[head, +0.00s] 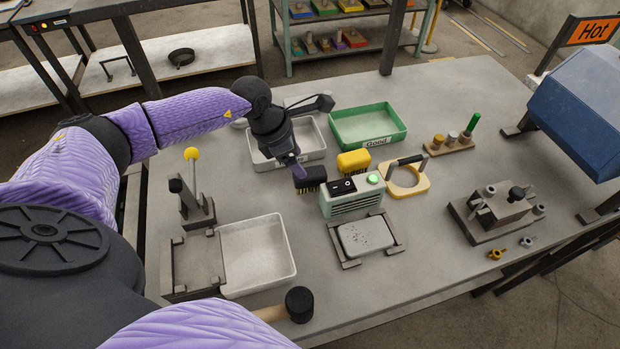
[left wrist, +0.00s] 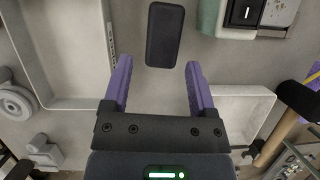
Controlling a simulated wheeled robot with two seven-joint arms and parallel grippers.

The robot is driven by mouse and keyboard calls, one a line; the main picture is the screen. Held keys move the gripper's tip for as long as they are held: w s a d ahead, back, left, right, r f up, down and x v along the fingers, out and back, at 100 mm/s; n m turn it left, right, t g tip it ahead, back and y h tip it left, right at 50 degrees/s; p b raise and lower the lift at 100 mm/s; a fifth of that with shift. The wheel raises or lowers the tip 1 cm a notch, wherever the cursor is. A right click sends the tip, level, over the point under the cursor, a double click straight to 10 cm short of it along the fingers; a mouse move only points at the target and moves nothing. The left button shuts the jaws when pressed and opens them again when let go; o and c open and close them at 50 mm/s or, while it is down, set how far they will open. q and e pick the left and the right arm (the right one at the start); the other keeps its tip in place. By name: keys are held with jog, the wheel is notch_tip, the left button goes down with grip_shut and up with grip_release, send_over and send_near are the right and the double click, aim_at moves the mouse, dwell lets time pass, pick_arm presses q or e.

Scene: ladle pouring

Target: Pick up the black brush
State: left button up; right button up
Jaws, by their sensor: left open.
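The black brush (head: 309,181) lies on the grey table, just left of the yellow brush (head: 353,162), its bristles showing along its lower edge. My left gripper (head: 292,165) hangs just up and left of the black brush, close to it, with its purple fingers pointing down. In the left wrist view the black brush (left wrist: 165,35) shows as a plain dark block, beyond and between the tips of the open, empty left gripper (left wrist: 158,67). The gap between the fingers is wider than the brush. My right gripper is not in view.
A green-grey switch box (head: 352,198) stands right beside the black brush. A white tray (head: 313,140) is behind it and a green tray (head: 400,125) is at the back. Another white tray (head: 290,262) and a black-headed mallet (head: 299,304) are nearer. Bare table lies left of the brush.

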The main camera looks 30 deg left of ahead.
aim_at(309, 172)
pick_arm(q)
jog(key=x, duration=0.2)
jog(key=b+x, duration=0.1)
jog(key=x, duration=0.3)
jog(key=shift+d, duration=0.35)
jog(key=shift+r, duration=0.1)
grip_shut()
